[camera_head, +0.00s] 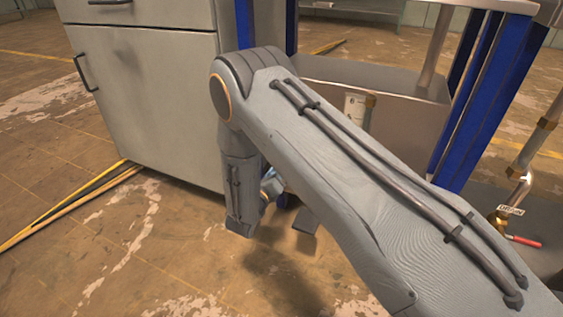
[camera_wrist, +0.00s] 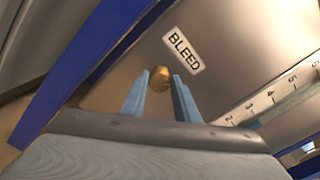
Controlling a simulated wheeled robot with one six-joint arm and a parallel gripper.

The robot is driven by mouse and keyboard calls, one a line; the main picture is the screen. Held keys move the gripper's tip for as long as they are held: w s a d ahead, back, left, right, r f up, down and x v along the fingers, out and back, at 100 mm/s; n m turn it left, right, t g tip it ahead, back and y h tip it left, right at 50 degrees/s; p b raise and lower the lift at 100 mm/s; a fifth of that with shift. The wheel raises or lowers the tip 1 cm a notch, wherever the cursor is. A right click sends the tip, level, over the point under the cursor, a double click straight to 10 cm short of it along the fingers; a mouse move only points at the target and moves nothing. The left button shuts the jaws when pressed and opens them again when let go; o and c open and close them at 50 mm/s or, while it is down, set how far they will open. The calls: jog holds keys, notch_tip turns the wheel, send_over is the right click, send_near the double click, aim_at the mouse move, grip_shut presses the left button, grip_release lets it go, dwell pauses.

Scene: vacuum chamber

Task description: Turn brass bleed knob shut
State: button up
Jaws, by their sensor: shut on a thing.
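The brass bleed knob (camera_wrist: 160,78) shows in the wrist view, on a metal panel beside a white label reading BLEED (camera_wrist: 184,50). My gripper (camera_wrist: 161,82) has its two pale blue fingers on either side of the knob and is shut on it. The knob's far side and its turn position cannot be told. In the head view my arm covers the knob, and my fingers are hidden behind the arm.
A blue frame post (camera_wrist: 75,85) runs close to the left of the knob. A numbered scale (camera_wrist: 270,100) lies to the right. In the head view a grey cabinet (camera_head: 150,100) stands left, and a red-handled valve (camera_head: 522,241) is at the right.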

jog(key=n+p, duration=0.3)
jog(key=n, duration=0.7)
jog(key=shift+f, duration=0.2)
dwell(0.5)
jog(key=o, duration=1)
jog(key=shift+o, duration=0.2)
jog(key=p+v, duration=0.3)
jog(key=v, duration=0.4)
jog(key=shift+s+a, duration=0.2)
jog(key=shift+s, duration=0.15)
